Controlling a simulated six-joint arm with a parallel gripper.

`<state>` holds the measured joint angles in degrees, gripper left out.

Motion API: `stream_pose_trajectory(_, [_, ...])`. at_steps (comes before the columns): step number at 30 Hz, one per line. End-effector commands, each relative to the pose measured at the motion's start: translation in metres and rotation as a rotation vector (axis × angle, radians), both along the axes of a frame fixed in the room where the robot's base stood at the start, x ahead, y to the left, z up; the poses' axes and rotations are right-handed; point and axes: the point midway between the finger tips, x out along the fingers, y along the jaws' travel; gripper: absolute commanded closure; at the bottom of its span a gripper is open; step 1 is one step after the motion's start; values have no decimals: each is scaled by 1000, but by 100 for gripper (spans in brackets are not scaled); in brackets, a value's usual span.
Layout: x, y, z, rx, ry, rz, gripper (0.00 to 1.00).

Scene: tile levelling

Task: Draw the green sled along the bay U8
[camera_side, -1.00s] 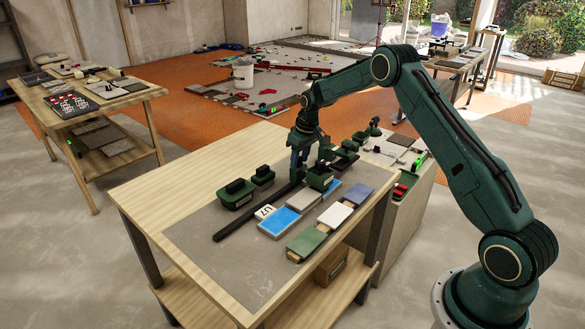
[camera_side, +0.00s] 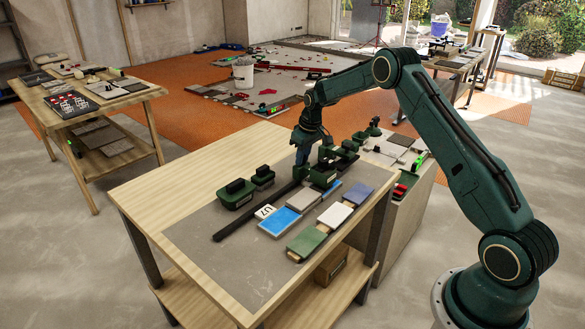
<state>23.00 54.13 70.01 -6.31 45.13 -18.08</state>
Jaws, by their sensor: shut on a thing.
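My gripper (camera_side: 308,166) is at the far end of the dark rail on the work table, pointing down. It is shut on the green sled (camera_side: 323,178), a small dark green block at the far end of the tile rows. The jaws partly hide the sled, and I cannot tell its exact contact with the tiles. I cannot read a U8 label. A second row holds a green tile (camera_side: 307,241), a white tile (camera_side: 335,215) and a violet-blue tile (camera_side: 358,194).
A long black rail (camera_side: 249,217) runs left of the tiles. More green parts (camera_side: 343,152) crowd the far edge. The near grey mat (camera_side: 245,265) is clear.

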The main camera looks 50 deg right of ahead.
Motion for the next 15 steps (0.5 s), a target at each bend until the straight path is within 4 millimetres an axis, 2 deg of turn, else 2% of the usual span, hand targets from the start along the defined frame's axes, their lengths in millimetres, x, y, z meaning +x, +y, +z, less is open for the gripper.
stream_pose_trajectory(15, [0,-33,0,-1,-1,-2,100])
